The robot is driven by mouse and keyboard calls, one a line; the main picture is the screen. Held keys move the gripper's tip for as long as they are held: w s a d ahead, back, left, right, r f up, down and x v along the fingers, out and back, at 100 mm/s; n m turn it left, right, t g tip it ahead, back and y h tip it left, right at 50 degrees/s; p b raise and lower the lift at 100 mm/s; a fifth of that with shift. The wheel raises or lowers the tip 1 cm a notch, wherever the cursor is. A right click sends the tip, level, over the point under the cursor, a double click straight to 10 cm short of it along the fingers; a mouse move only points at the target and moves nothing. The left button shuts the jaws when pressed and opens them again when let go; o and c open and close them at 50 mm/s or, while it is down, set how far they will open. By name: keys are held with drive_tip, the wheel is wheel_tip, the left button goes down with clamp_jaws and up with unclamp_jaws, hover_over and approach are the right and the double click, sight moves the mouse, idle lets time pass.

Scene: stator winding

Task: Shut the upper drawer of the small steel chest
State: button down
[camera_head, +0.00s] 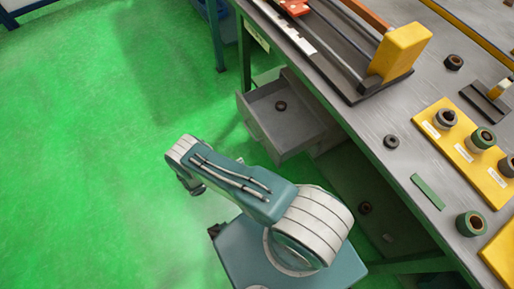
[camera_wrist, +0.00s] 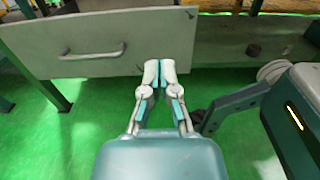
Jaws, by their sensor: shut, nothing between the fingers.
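The upper drawer (camera_head: 262,128) is grey and stands pulled out from under the bench in the head view. A small dark ring (camera_head: 281,105) lies inside it. In the wrist view the drawer's grey front panel (camera_wrist: 120,30) with its bar handle (camera_wrist: 92,54) spans the upper left. My gripper (camera_wrist: 160,66) is shut and empty, its fingertips over the right part of that panel, right of the handle. Whether they touch it I cannot tell. In the head view my arm hides the fingertips. The chest body is mostly hidden under the bench top.
The grey bench top (camera_head: 398,160) overhangs the drawer and carries a yellow block (camera_head: 402,50), a yellow tray (camera_head: 445,128) of coils and loose rings. A bench leg (camera_head: 243,60) stands just behind the drawer. Green floor (camera_head: 85,140) is clear to the left.

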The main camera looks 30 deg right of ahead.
sight(273, 145)
drive_tip(key=d, duration=1.3)
drive_tip(key=shift+w+d, duration=0.15)
drive_tip(key=shift+d, duration=0.25)
drive_tip(key=shift+d+r, duration=0.1)
drive_tip(key=shift+d, duration=0.05)
